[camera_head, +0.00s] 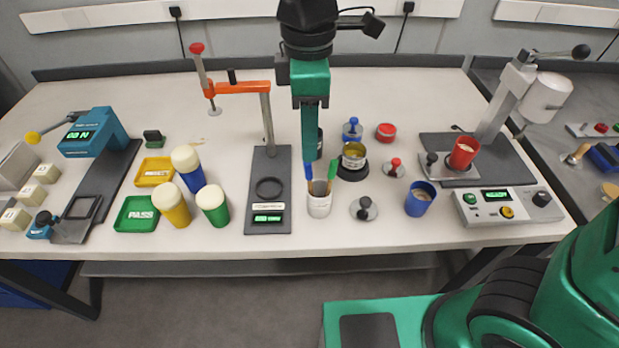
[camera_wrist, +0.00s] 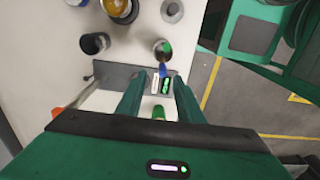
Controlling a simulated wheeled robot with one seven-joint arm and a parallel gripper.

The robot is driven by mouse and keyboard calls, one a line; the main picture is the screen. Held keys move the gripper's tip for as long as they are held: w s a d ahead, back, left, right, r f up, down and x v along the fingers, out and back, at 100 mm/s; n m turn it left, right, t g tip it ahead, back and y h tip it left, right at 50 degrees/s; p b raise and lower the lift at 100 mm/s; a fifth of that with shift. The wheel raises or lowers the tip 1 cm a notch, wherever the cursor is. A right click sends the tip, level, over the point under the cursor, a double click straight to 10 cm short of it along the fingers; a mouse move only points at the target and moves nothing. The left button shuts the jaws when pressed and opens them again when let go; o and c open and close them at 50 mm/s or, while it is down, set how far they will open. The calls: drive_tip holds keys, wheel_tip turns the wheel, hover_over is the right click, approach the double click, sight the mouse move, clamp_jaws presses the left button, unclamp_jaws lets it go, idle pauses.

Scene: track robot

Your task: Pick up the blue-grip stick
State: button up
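A green-grip stick (camera_head: 332,172) stands in the same cup, leaning right. My gripper (camera_head: 309,157) points down above the cup, its fingertips close to the top of the blue grip. In the wrist view my gripper (camera_wrist: 160,82) is open, with a gap between its two fingers. The blue grip (camera_wrist: 163,69) shows near the gap between the fingertips; I cannot tell whether they touch it. The cup (camera_wrist: 162,48) lies just beyond.
A stand with an orange arm (camera_head: 240,88) is left of the cup. A dark tin (camera_head: 353,162), a blue cup (camera_head: 420,199) and a metal weight (camera_head: 363,209) are to the right. Several capped bottles, including a green one (camera_head: 213,205), stand at left.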

sight(308, 178)
drive_tip(key=shift+s+a+f, duration=0.1)
drive_tip(key=shift+f, duration=1.8)
drive_tip(key=shift+s+f, duration=0.1)
drive_tip(key=shift+f, duration=1.75)
clamp_jaws()
